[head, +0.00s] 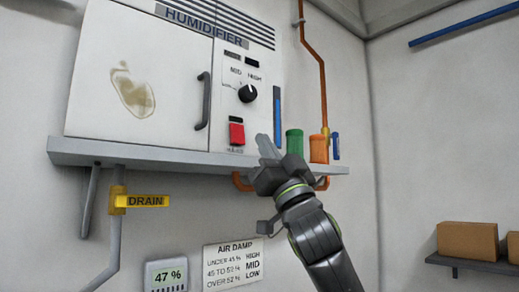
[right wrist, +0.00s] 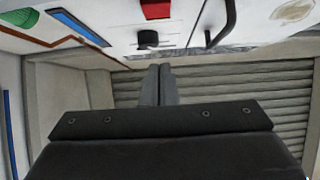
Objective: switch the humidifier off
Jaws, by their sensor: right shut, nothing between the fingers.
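The humidifier (head: 148,75) is a white cabinet on a wall shelf in the head view. Its red switch (head: 237,133) sits low on the panel, below a black dial (head: 247,93) marked MID and HIGH. The right wrist view shows the red switch (right wrist: 155,9) at the top edge and the dial (right wrist: 148,38) below it. My right gripper (head: 267,146) is shut and empty, just right of and below the red switch in the head view. I cannot tell whether its tips touch the panel. My left gripper is in neither view.
The shelf (head: 140,152) runs under the cabinet. A green container (head: 294,142) and an orange one (head: 319,149) stand right of the gripper. A black door handle (head: 203,100) is left of the dial.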

